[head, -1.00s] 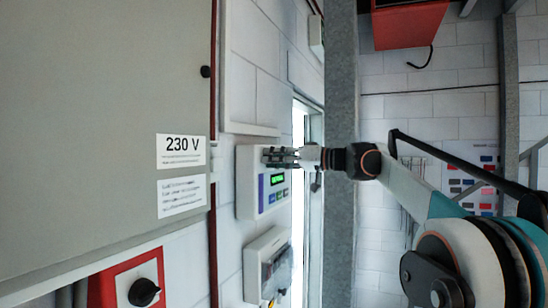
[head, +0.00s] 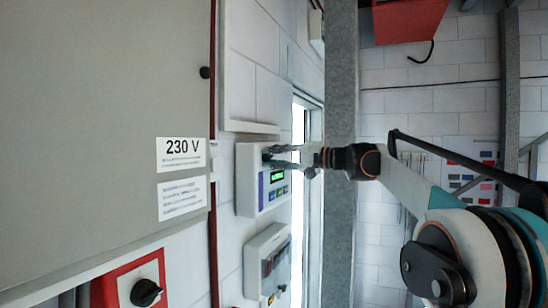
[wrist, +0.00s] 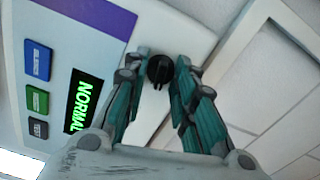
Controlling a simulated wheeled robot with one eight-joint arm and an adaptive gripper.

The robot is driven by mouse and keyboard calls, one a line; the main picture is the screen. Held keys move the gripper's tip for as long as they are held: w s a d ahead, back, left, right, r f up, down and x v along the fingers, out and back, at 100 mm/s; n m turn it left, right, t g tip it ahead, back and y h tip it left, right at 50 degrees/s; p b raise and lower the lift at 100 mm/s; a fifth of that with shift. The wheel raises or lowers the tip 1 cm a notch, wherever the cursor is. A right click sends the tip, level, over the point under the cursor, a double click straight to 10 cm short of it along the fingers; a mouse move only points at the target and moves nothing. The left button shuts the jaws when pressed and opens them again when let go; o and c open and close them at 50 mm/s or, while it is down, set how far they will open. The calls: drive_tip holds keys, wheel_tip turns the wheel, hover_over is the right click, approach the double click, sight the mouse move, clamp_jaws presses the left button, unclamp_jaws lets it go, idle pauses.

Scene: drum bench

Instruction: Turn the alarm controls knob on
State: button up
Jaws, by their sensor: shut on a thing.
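The alarm control box (head: 247,180) is a white panel on the wall, left of my arm in the head view. Its round black knob (wrist: 160,72) shows between my fingertips in the wrist view, with a raised ridge across it. My gripper (head: 267,154) is shut on the knob, with one finger on each side. A dark display (wrist: 84,101) on the box reads NORMAL in green letters. I cannot make out any position marks around the knob.
Blue, green and dark buttons (wrist: 37,100) sit beside the display. A grey cabinet (head: 100,120) labelled 230 V fills the left. A red plate with a black rotary switch (head: 145,292) is below it. Another wall box (head: 255,265) hangs below the alarm box. A grey post (head: 342,230) stands behind my wrist.

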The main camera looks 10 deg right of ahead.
drive_tip(key=shift+m, duration=1.1)
drive_tip(key=o, duration=1.1)
drive_tip(key=shift+w+d, duration=0.1)
drive_tip(key=shift+c, duration=0.2)
drive_tip(key=v, duration=1.2)
